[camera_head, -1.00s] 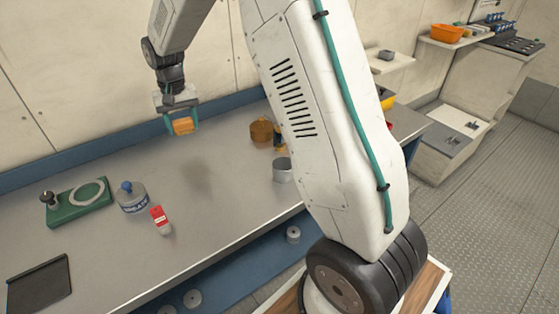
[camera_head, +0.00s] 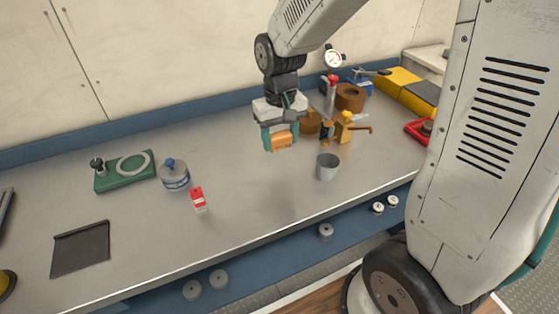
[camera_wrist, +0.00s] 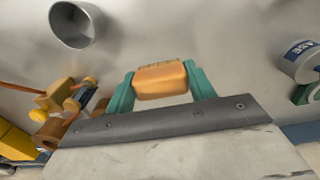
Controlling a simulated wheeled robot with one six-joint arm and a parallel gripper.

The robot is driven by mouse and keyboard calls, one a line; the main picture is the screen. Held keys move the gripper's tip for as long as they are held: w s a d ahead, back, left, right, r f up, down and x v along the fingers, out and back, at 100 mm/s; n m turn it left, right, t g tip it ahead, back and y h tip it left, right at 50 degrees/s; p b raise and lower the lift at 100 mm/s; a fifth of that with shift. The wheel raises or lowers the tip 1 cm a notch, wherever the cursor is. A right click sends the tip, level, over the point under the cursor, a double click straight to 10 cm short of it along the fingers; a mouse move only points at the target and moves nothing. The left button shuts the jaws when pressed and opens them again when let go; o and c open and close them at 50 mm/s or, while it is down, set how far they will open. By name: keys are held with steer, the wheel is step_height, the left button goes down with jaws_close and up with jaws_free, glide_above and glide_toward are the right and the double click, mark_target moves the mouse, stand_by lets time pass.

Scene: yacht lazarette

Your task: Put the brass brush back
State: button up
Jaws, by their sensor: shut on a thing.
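My gripper (camera_head: 281,147) hangs above the workbench, its two teal fingers shut on an orange-tan block. The block appears to be the brass brush (camera_head: 282,140), with a narrow yellowish strip along one edge in the wrist view (camera_wrist: 161,79). The brush is clear of the bench top. A grey open cup (camera_head: 327,167) stands on the bench to the right of and nearer than the gripper; it also shows at upper left in the wrist view (camera_wrist: 76,25).
Brown round items (camera_head: 350,96), a yellow-topped item (camera_head: 346,118) and a red tray (camera_head: 419,131) crowd the right. The middle front bench is clear.

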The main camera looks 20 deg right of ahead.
mark_target(280, 168)
steer(key=shift+f, duration=3.45)
steer(key=shift+f, duration=0.15)
steer(key=o, duration=1)
steer(key=shift+c, duration=0.2)
